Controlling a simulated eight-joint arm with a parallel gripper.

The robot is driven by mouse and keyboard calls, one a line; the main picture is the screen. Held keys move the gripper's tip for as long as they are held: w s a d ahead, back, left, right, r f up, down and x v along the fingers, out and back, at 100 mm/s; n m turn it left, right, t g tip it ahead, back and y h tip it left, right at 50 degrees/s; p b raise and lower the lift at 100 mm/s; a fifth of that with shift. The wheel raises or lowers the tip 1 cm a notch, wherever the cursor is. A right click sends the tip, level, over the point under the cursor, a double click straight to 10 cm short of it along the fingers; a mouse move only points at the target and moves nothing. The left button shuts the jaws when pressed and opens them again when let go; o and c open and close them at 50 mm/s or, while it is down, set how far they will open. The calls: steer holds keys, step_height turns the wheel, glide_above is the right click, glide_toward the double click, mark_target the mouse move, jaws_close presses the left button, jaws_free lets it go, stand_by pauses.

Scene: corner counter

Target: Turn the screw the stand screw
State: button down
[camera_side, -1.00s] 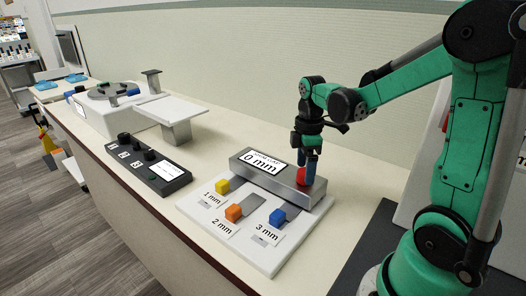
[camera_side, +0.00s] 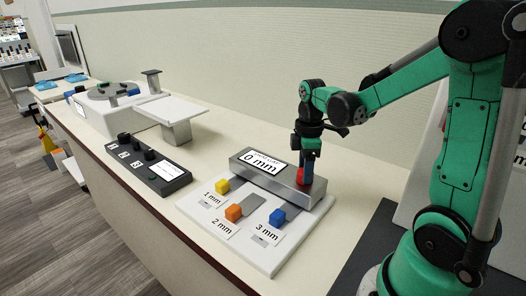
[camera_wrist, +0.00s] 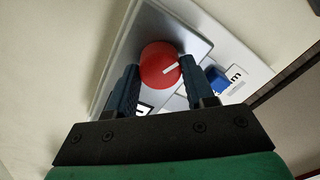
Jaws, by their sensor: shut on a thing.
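The stand screw is a red round knob (camera_side: 301,175) on the right end of a grey metal block (camera_side: 270,176). In the wrist view the red knob (camera_wrist: 159,66) shows a white line on its top, pointing right and slightly up. My gripper (camera_side: 307,168) points down over the knob. Its two blue fingers (camera_wrist: 163,82) stand on either side of the knob, and it is shut on it. The fingers hide part of the knob in the side view. The label on the block (camera_side: 262,162) reads "0 mm".
The white base plate (camera_side: 265,264) carries a yellow block (camera_side: 222,186) at 1 mm, an orange block (camera_side: 233,212) at 2 mm and a blue block (camera_side: 277,217) at 3 mm. A dark control box (camera_side: 165,176) and a white device (camera_side: 105,115) stand to the left.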

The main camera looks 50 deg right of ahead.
steer(key=m, duration=0.3)
steer(key=shift+m, duration=0.4)
steer(key=m, duration=0.3)
steer(key=shift+m, duration=0.3)
steer(key=m, duration=0.5)
steer(key=shift+m, duration=0.7)
steer(key=shift+c, duration=1.6)
jaws_free()
steer(key=shift+r, duration=0.1)
steer(key=shift+s+d+r, duration=0.1)
steer(key=shift+d+r, duration=0.05)
steer(key=shift+r, duration=2.55)
